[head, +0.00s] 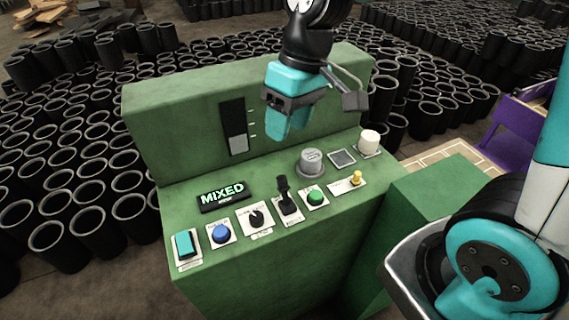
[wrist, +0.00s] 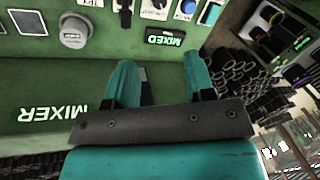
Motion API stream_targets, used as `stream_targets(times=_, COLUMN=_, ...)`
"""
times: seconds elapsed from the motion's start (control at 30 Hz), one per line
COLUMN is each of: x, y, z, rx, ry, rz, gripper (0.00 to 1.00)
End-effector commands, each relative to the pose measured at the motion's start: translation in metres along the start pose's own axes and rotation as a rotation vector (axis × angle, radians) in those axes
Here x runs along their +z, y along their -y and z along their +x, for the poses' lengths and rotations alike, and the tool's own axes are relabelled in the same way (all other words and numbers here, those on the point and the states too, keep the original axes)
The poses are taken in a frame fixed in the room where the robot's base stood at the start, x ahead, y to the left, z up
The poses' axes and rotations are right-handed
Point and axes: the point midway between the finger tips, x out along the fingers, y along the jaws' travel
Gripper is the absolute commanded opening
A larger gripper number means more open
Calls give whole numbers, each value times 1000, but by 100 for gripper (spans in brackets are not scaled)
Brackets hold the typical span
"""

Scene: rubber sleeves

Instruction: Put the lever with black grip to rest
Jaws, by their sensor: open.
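The lever with the black grip (head: 283,187) stands on a white plate in the front row of the green console, between a black rotary knob and a green button. It looks close to upright; its exact tilt is hard to tell. In the wrist view its black grip (wrist: 123,12) shows at the top edge, beyond the fingers. My gripper (head: 287,118) has teal fingers and hangs above and behind the lever, in front of the console's back panel, apart from it. In the wrist view my gripper (wrist: 161,82) is open and empty.
Close by the lever are the rotary knob (head: 256,219), green button (head: 314,197), blue button (head: 221,233), teal rocker (head: 185,244) and yellow switch (head: 356,178). A grey mushroom knob (head: 311,161) and white knob (head: 370,142) stand behind. The MIXED sign (head: 222,195) lies left.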

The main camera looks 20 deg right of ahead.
Motion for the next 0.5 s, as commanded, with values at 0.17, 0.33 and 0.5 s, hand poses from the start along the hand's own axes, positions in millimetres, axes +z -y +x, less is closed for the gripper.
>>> stream_targets(times=0.17, x=-34, y=-52, z=8, rx=41, ry=50, rz=81, gripper=49)
stream_targets(times=0.33, x=-42, y=-69, z=21, rx=55, ry=66, rz=102, gripper=49)
stream_targets(times=0.5, x=-40, y=-70, z=46, rx=55, ry=72, rz=103, gripper=49)
